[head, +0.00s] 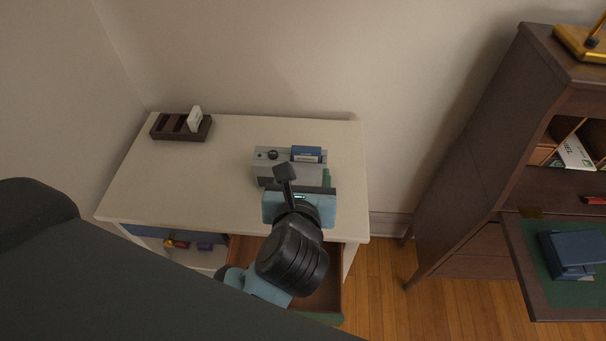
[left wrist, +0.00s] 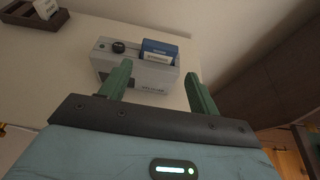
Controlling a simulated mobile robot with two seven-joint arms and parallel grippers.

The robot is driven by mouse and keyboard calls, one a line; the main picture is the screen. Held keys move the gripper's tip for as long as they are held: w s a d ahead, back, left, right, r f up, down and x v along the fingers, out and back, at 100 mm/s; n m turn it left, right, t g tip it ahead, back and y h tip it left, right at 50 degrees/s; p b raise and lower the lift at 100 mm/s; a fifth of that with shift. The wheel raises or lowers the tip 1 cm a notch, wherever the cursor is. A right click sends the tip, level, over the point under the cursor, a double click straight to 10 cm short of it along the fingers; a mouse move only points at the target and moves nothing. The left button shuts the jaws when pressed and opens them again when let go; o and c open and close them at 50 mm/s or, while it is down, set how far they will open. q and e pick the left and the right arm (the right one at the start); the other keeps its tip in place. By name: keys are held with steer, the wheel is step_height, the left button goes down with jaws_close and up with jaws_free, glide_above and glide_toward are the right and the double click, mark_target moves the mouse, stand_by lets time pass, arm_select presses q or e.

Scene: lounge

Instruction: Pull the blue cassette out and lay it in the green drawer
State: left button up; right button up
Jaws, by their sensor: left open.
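The blue cassette (head: 307,154) stands in the top of a grey player (head: 265,166) at the back right of the white desk. It also shows in the left wrist view (left wrist: 158,49), its upper part sticking up out of the player. My left gripper (head: 302,178) is open and empty, in front of the player. In the left wrist view its green fingers (left wrist: 160,78) are spread apart, short of the cassette. The green-fronted drawer (head: 329,319) is pulled out below the desk, partly hidden by my left arm. My right gripper is not in view.
A dark slotted rack (head: 170,132) holding a white cassette (head: 194,118) stands at the desk's back left. Small objects lie in an open compartment (head: 200,256) left of the drawer. A dark wooden cabinet (head: 470,170) stands at right. The desk's left half (head: 180,180) is mostly clear.

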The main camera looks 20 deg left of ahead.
mark_target(306, 154)
arm_select(q)
steer(key=b+x, duration=0.1)
steer(key=x, duration=0.4)
steer(key=shift+f+b, duration=0.1)
steer(key=shift+b, duration=0.25)
steer(key=shift+x, duration=1.9)
steer(key=c, duration=0.7)
